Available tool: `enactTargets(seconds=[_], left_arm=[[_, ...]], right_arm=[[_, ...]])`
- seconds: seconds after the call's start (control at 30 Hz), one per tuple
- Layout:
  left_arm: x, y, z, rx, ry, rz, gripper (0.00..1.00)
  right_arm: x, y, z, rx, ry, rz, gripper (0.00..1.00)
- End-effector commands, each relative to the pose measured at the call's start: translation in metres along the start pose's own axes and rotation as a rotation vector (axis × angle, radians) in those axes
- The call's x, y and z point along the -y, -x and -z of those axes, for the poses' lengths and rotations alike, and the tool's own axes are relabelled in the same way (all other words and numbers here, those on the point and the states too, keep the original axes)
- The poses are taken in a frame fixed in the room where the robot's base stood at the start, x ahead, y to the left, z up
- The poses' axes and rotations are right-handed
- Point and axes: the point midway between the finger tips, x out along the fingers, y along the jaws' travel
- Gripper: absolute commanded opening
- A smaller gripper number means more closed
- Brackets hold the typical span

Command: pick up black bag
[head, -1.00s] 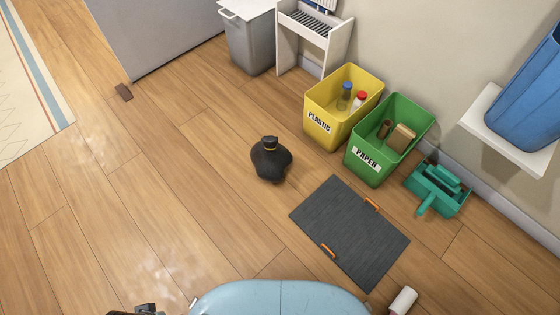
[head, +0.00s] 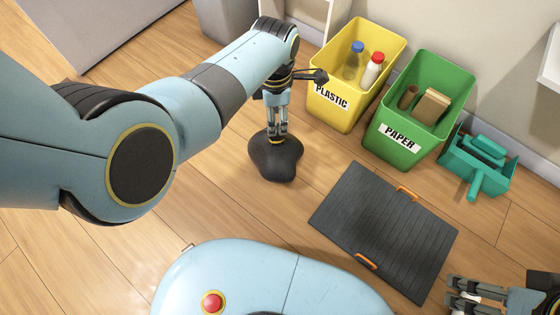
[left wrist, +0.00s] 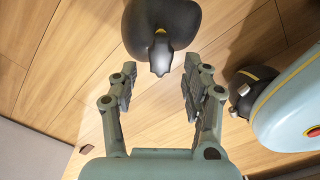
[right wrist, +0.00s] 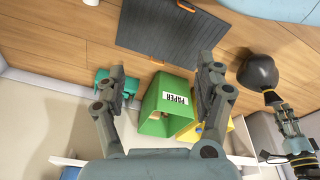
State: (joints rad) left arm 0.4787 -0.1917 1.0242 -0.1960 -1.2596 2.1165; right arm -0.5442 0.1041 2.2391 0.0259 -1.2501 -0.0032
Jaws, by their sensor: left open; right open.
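The black bag (head: 275,160), with a tied neck and a yellow band, stands on the wooden floor. My left gripper (head: 277,133) is directly above it, pointing down. In the left wrist view the bag (left wrist: 165,22) lies at the top, and its neck points toward the gap between the open fingers (left wrist: 158,68). The fingers look empty; in the head view they partly hide the neck. My right gripper (head: 455,292) is open and empty at the lower right, also seen in the right wrist view (right wrist: 162,78). That view shows the bag (right wrist: 258,73) at right.
A yellow plastic bin (head: 338,113) and a green paper bin (head: 402,155) stand behind and right of the bag. A dark grey mat (head: 375,230) with orange handles lies to its right. A teal dustpan set (head: 475,170) is further right. Floor left of the bag is open.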

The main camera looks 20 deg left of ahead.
Motion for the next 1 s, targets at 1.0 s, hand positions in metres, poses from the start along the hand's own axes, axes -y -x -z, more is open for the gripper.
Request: enactTargets(seconds=[1.0], left_arm=[[0.002, -0.076, -0.001, -0.001, -0.003, 0.001, 0.48]], right_arm=[[0.012, -0.042, 0.036, -0.511, -0.005, 0.001, 0.7]])
